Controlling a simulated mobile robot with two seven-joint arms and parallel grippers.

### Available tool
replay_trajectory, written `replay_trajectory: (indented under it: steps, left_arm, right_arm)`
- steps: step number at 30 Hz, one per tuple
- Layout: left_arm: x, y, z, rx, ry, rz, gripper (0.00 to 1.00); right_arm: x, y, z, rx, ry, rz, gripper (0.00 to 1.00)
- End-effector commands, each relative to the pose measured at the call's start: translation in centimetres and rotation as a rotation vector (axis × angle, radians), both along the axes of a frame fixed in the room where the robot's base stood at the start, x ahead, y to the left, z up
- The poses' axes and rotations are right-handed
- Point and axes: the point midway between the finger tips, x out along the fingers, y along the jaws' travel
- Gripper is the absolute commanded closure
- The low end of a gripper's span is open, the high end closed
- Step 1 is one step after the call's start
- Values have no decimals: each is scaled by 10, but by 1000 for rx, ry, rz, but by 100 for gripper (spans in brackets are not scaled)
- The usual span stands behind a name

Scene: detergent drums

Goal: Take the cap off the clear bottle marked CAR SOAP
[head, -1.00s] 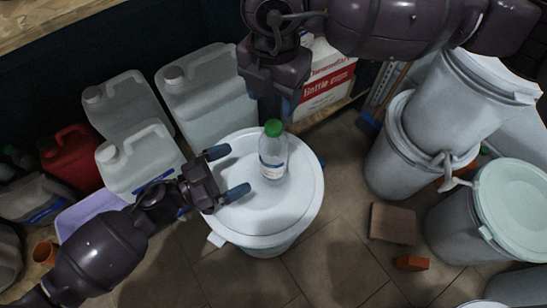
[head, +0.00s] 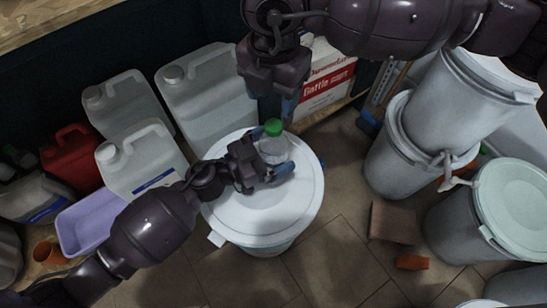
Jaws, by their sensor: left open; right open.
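The clear bottle (head: 273,150) with a green cap (head: 273,127) stands upright on the white lid (head: 260,208) of a drum. The cap is on the bottle. My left gripper (head: 280,150) is open around the bottle's body, one finger on the far side and one on the near side. Whether the fingers touch the bottle cannot be told, and the gripper hides its label. My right gripper (head: 270,106) points down from above, just behind the cap and apart from it. Its fingers are partly hidden by its own wrist.
White jugs (head: 210,95), a red can (head: 70,156) and a purple tub (head: 90,222) stand at the left. A red and white box (head: 328,82) is behind. Grey drums (head: 395,155) stand at the right. The front of the lid is clear.

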Motion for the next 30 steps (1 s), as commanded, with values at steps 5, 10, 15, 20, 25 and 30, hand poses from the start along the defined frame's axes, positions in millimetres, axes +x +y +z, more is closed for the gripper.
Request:
replay_trajectory:
  steps: [5,10,15,20,25,30]
  left_arm:
    - [0,0,0,0,0,0,1]
    - [0,0,0,0,0,0,26]
    - [0,0,0,0,0,0,52]
    - [0,0,0,0,0,0,75]
    - [0,0,0,0,0,0,99]
    - [0,0,0,0,0,0,99]
  right_arm:
    - [0,0,0,0,0,0,43]
    - [0,0,0,0,0,0,43]
    - [0,0,0,0,0,0,43]
    - [0,0,0,0,0,0,43]
    - [-1,0,-1,1,2,1,43]
    - [-1,1,-2,2,3,1,43]
